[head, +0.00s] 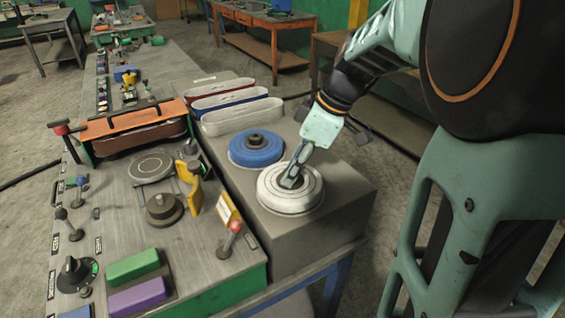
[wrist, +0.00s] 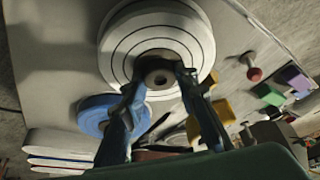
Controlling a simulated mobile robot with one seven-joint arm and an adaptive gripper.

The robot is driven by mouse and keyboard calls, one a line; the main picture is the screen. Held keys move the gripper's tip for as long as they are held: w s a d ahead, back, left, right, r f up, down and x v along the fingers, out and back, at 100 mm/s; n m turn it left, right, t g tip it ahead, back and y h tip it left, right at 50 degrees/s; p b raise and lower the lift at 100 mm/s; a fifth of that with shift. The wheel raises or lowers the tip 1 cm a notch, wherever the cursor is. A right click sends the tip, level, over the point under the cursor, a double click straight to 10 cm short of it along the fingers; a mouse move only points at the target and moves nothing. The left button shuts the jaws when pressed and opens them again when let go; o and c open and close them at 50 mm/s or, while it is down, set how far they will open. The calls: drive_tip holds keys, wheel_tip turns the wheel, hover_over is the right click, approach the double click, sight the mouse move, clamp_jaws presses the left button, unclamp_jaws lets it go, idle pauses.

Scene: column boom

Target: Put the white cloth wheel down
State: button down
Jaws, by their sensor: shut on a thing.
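The white cloth wheel (head: 279,199) lies flat on or just above the grey block's top (head: 335,190), near its front end. It has dark concentric rings and a dark hub. My gripper (head: 293,180) comes down on it from the upper right, its fingers at the hub. In the wrist view the white cloth wheel (wrist: 190,35) fills the top, and my gripper's two fingers (wrist: 160,82) are shut on its dark hub (wrist: 158,70). I cannot tell whether the wheel's underside touches the block.
A blue wheel (head: 256,152) lies just behind the white one. Pale, blue and red belts (head: 242,118) stand behind that. On the left is a machine bench with a yellow bracket (head: 190,187), a knob (head: 75,272), and green (head: 132,266) and purple (head: 138,297) bars. Bare block top lies to the right.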

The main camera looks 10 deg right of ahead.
drive_tip(key=shift+f, duration=0.1)
drive_tip(key=c, duration=1.5)
unclamp_jaws()
drive_tip(key=shift+r, duration=0.3)
drive_tip(key=v, duration=1.1)
drive_tip(key=shift+s+d+r, duration=0.15)
drive_tip(key=shift+d+r, duration=0.1)
drive_tip(key=shift+r, duration=0.05)
